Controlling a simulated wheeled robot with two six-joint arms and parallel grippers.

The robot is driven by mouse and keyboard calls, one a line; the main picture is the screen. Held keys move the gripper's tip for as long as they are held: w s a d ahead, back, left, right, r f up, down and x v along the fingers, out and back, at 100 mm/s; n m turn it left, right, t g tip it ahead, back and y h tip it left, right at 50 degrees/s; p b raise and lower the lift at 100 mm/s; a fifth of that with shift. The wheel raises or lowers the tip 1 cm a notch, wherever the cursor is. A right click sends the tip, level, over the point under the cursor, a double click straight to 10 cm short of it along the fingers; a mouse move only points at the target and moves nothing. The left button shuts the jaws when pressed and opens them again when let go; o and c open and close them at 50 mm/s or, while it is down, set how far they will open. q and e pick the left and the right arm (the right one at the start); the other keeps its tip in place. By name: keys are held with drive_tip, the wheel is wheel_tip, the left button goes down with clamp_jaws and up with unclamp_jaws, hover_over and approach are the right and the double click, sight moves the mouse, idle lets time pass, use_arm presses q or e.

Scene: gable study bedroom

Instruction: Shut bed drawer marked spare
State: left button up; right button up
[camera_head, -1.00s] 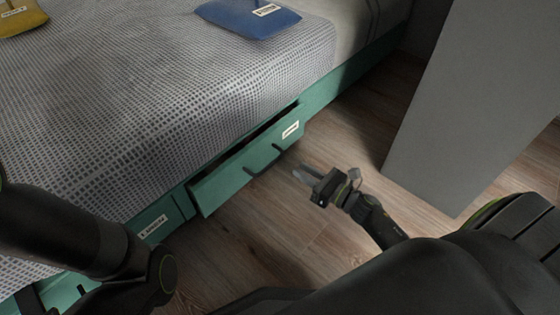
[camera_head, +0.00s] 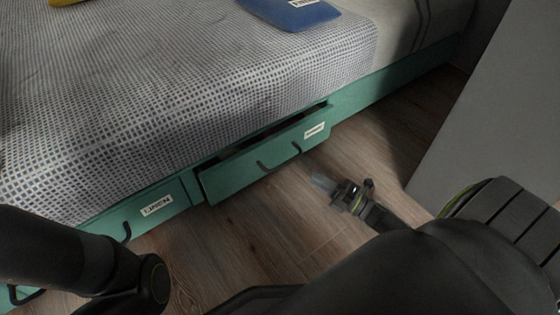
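A green bed drawer (camera_head: 240,173) with a dark bar handle (camera_head: 279,158) stands partly open, with a dark gap behind its front. Its white label (camera_head: 314,130) is too small to read. To its left is a green drawer front (camera_head: 170,192) marked LINEN, which looks shut. My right gripper (camera_head: 324,183) is over the floor just in front of and to the right of the open drawer's handle, apart from it. Its fingertips are blurred, so its opening is unclear. My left arm comes in at the lower left; its gripper is out of view.
The bed (camera_head: 200,80) has a checked cover, a blue cushion (camera_head: 290,12) and a bit of a yellow one (camera_head: 62,2). A grey panel (camera_head: 490,130) stands at the right. Bare wooden floor (camera_head: 260,235) lies in front of the drawers.

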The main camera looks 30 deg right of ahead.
drive_tip(key=b+x, duration=0.4)
drive_tip(key=x, duration=0.9)
clamp_jaws()
drive_tip(key=shift+a, duration=0.1)
